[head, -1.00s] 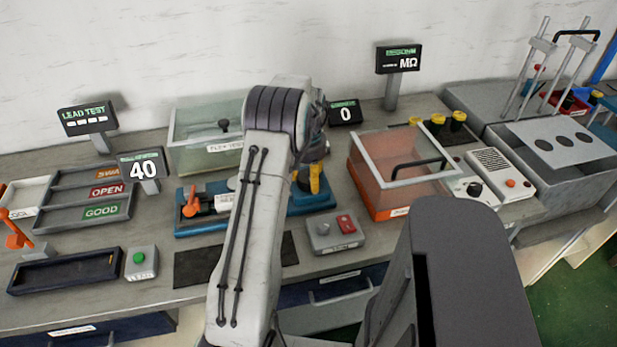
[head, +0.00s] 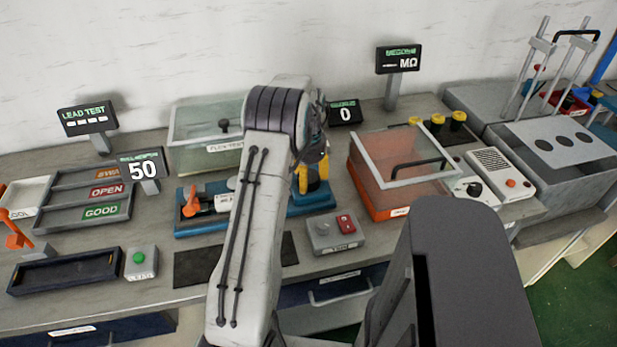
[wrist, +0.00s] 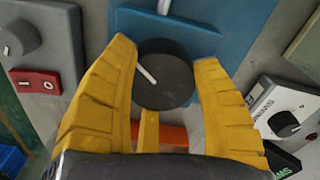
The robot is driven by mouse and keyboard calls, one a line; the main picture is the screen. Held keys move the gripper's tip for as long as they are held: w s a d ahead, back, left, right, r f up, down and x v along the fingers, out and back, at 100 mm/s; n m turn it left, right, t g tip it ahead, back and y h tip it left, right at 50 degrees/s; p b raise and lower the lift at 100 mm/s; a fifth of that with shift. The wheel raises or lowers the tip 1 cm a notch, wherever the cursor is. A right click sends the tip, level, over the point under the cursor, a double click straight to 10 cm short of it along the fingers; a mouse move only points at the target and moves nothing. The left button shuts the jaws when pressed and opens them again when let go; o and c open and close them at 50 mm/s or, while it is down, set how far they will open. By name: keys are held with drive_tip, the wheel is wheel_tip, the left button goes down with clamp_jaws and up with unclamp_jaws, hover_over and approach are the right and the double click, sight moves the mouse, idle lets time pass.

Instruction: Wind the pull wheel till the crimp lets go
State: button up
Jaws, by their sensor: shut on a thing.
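The pull wheel (wrist: 178,88) is a dark round knob with a white pointer line, mounted on the blue pull tester (wrist: 208,25). My gripper (wrist: 163,60) has its yellow fingers shut on the wheel, one on each side, in the wrist view. In the head view my gripper (head: 312,178) is over the right end of the blue tester (head: 197,227), and my arm covers the middle of it. An orange lever (head: 191,205) stands at the tester's left end. The crimp itself is hidden or too small to tell. The display (head: 143,170) behind the tester reads 50.
A grey box with a red switch (head: 345,223) sits close in front of my gripper. An orange-based clear-lidded box (head: 376,205) stands to the right, and a glass-sided box (head: 205,140) behind. Another display (head: 345,113) reads 0. A dark mat (head: 195,268) lies in front.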

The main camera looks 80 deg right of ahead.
sight(309, 176)
drive_tip(key=shift+a+f, duration=0.15)
idle(0.3)
drive_tip(key=o, duration=1.3)
drive_tip(key=shift+c, duration=0.2)
drive_tip(key=shift+r, duration=0.2)
wheel_tip(309, 176, up, 12)
drive_tip(key=shift+f, duration=0.1)
